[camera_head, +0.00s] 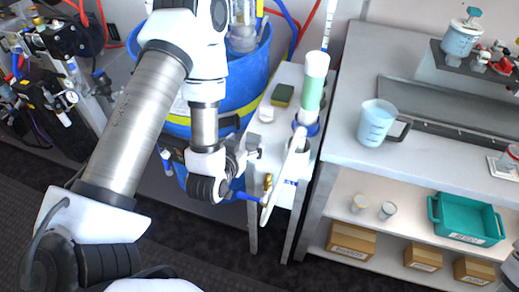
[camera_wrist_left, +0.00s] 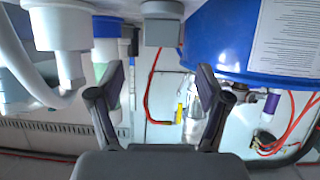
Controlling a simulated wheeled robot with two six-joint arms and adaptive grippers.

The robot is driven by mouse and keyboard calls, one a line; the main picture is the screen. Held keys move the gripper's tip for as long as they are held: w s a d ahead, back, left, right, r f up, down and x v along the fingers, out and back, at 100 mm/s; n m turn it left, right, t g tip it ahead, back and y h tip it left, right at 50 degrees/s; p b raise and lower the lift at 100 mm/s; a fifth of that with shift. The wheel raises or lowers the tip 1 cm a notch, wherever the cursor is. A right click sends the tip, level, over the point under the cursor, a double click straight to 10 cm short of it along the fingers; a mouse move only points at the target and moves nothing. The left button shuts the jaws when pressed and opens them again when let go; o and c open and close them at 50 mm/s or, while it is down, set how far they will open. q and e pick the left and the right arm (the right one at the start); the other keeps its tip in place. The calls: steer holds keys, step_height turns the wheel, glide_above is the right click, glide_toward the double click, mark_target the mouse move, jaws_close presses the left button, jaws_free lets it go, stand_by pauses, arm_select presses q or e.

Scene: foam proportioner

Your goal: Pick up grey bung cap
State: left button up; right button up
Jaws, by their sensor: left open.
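A small grey block-like piece (camera_head: 253,142), which looks like the grey bung cap, sits at the left edge of the narrow white stand, beside the blue drum. In the left wrist view a grey piece (camera_wrist_left: 162,28) shows at the top centre, beyond and above the fingers; I cannot tell for certain that it is the cap. My left gripper (camera_head: 240,160) is just left of the grey piece. In the left wrist view its two dark fingers (camera_wrist_left: 160,85) stand wide apart with nothing between them. My right gripper is out of view.
The blue drum (camera_head: 262,62) stands behind my left arm. A green-filled cylinder (camera_head: 314,85) and a pale curved hose (camera_head: 285,175) are right of the gripper. A green-and-yellow sponge (camera_head: 283,95) lies on the stand. A measuring jug (camera_head: 376,122) stands on the right bench.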

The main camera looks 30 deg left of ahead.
mark_target(253, 136)
arm_select(q)
steer(key=w+b, duration=0.1)
steer(key=b, duration=0.1)
steer(key=f+b, duration=0.1)
steer(key=b, duration=0.1)
steer(key=shift+w+f, duration=0.2)
steer(key=shift+w, duration=0.2)
steer(key=shift+w+d+r+b, duration=0.1)
steer(key=shift+b, duration=0.2)
steer(key=shift+w+a+f+b, duration=0.25)
steer(key=shift+w+b, duration=0.1)
steer(key=shift+w, duration=0.05)
steer(key=shift+w+a+f+b, duration=0.2)
steer(key=shift+w+a+b, duration=0.1)
steer(key=shift+w, duration=0.1)
steer(key=x, duration=0.2)
steer(key=shift+w+f+p, duration=0.1)
steer(key=shift+w+p, duration=0.25)
steer(key=shift+p, duration=0.05)
steer(key=shift+w+f, duration=0.15)
steer(key=shift+w, duration=0.05)
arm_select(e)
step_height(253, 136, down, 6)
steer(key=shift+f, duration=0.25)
arm_select(q)
steer(key=shift+s, duration=0.1)
steer(key=c, duration=1.3)
